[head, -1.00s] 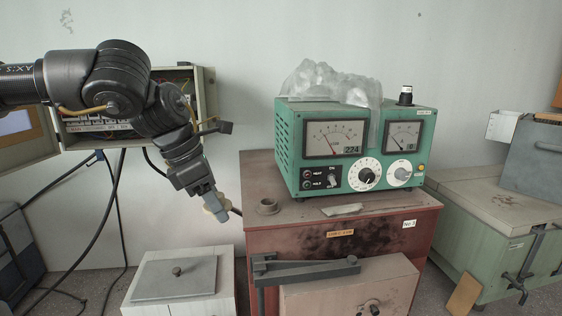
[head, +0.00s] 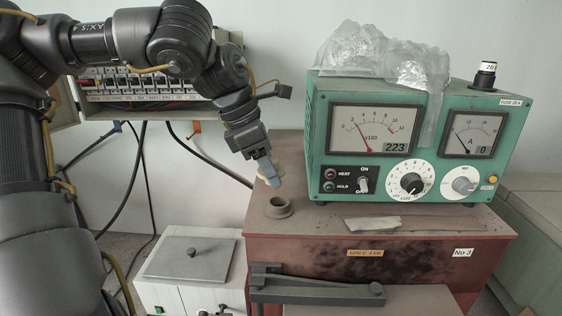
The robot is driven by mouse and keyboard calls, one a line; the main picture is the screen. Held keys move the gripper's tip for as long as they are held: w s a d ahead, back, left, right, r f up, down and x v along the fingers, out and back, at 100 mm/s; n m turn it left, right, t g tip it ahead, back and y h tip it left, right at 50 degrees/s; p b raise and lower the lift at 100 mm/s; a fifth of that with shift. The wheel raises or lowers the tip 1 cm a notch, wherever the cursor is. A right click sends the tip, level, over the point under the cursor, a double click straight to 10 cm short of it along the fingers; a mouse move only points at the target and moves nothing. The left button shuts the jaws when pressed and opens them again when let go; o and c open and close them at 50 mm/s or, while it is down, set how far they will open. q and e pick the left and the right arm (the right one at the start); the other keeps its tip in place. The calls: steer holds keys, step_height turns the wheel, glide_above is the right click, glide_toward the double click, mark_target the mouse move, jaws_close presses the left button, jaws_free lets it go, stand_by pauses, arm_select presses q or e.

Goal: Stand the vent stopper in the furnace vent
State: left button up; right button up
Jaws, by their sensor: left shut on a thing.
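My left gripper (head: 268,178) is shut on the vent stopper (head: 261,175), a pale beige piece mostly hidden behind the grey fingers. It is held tilted, just above and slightly left of the furnace vent. The furnace vent (head: 278,208) is a short round collar with an open hole on top of the reddish-brown furnace (head: 300,244), near its left end. The stopper and the vent look apart; the exact gap is hard to judge. My right gripper is not in view.
A green meter box (head: 318,150) with crumpled clear plastic (head: 375,58) stands on the furnace, right of the vent. A flat pale scrap (head: 373,223) lies in front of it. An open breaker box (head: 150,100) hangs on the wall behind my arm. A white lidded box (head: 189,260) stands at lower left.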

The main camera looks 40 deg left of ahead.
arm_select(q)
steer(key=shift+s+f, duration=0.2)
steer(key=shift+s, duration=0.25)
steer(key=shift+w+f+b, duration=0.5)
steer(key=shift+w+f, duration=0.5)
steer(key=shift+f, duration=0.05)
steer(key=w+f+b, duration=0.1)
steer(key=w+f, duration=0.1)
steer(key=w, duration=0.1)
steer(key=shift+f, duration=0.2)
steer(key=shift+s+f, duration=0.15)
steer(key=shift+s, duration=0.4)
steer(key=shift+s+r, duration=0.2)
steer(key=shift+s, duration=0.45)
steer(key=shift+w, duration=0.25)
steer(key=shift+w+f, duration=0.15)
steer(key=shift+w, duration=0.05)
steer(key=shift+s+b, duration=0.2)
steer(key=shift+b, duration=0.15)
steer(key=shift+s, duration=0.15)
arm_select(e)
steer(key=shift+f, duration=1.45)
arm_select(q)
steer(key=shift+w, duration=0.25)
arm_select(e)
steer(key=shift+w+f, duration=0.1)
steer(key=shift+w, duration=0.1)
